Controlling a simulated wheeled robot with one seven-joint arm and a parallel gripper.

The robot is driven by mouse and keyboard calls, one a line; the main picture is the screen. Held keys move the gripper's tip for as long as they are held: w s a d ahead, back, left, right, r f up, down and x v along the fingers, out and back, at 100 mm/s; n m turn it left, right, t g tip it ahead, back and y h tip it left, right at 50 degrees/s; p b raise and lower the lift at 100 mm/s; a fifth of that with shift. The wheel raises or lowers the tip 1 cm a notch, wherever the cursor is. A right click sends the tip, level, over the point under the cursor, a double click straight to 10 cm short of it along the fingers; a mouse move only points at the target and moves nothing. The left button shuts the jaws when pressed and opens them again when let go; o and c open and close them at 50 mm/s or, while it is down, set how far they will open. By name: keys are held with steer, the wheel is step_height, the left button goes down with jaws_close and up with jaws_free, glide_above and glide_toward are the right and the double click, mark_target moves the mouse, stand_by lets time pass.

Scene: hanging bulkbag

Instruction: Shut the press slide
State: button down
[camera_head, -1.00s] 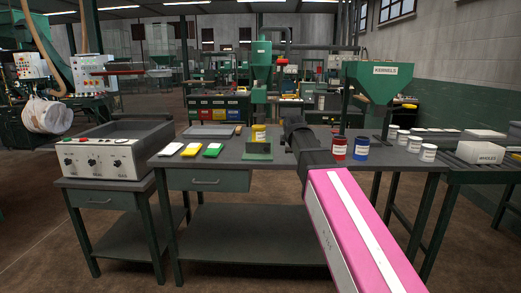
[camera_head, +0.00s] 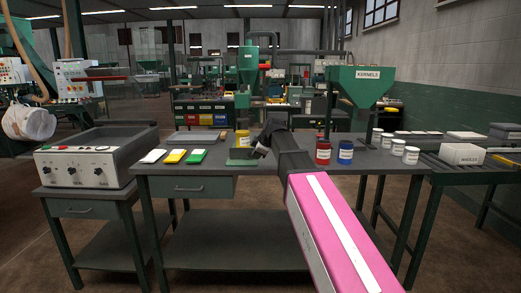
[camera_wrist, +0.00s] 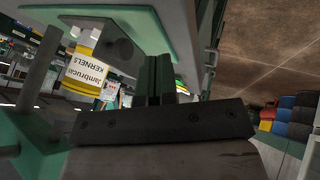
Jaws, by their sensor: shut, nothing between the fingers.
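A small green press (camera_head: 243,161) stands on the grey workbench, and a yellow tin (camera_head: 243,138) shows at it. I cannot make out clearly which part is the slide or how far it is open. My gripper (camera_head: 262,149) is shut and empty, close to the right side of the press. In the wrist view, turned over, the dark fingers (camera_wrist: 160,78) are together near a green plate (camera_wrist: 178,28). The yellow tin (camera_wrist: 90,65), labelled KERNELS, is left of the fingers. Whether the fingers touch the plate cannot be told.
Red (camera_head: 323,152) and blue (camera_head: 345,151) tins stand right of my arm. White, yellow and green packets (camera_head: 174,156) lie left of the press. A KERNELS hopper (camera_head: 361,85) rises behind. A control box (camera_head: 84,166) stands on the left table.

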mark_target(243, 150)
steer(key=w, duration=0.1)
steer(key=w+f, duration=0.1)
steer(key=w+a+f, duration=0.1)
steer(key=shift+w, duration=1.1)
steer(key=w, duration=0.3)
steer(key=shift+w+r, duration=0.1)
steer(key=shift+w, duration=0.1)
